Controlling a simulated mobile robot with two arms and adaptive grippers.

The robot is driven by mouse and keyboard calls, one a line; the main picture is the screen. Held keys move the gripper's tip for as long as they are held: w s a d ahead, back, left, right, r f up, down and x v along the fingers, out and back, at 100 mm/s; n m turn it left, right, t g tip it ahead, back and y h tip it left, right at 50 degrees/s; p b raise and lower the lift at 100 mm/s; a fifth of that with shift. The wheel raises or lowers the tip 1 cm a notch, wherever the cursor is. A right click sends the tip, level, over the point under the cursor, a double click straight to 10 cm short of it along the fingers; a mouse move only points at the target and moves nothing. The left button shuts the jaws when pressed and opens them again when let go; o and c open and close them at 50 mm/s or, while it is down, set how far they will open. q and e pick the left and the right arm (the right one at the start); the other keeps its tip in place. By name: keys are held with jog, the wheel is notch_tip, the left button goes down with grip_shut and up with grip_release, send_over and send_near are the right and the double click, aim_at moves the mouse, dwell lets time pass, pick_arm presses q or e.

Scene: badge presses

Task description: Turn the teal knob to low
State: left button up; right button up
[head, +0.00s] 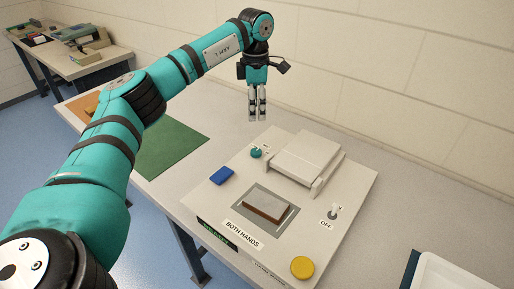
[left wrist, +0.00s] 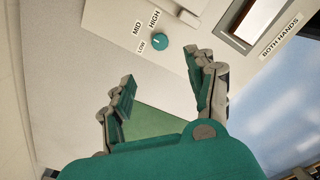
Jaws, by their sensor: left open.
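The teal knob (head: 256,152) is a small round dial on the back left of the pale press panel. In the left wrist view the knob (left wrist: 161,41) shows beside the printed words LOW, MID and HIGH. I cannot tell for sure which word it points to. My left gripper (head: 257,118) hangs fingers down, above and behind the knob in the head view, apart from it. In the left wrist view the gripper (left wrist: 160,78) has its fingers spread with nothing between them, and the knob lies beyond the fingertips. My right gripper is out of view.
The panel also holds a blue button (head: 221,176), a yellow button (head: 302,267), a grey switch (head: 332,214) marked OFF, a brown-sided block (head: 268,207) and a raised white press cover (head: 305,158). A green mat (head: 172,147) lies left. A white tray (head: 455,272) stands lower right.

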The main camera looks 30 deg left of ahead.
aim_at(256, 151)
pick_arm(q)
notch_tip(256, 151, down, 16)
jog(key=shift+r+p, duration=0.2)
jog(key=shift+p, duration=0.45)
jog(key=shift+d, duration=0.1)
jog(key=c, duration=1.2)
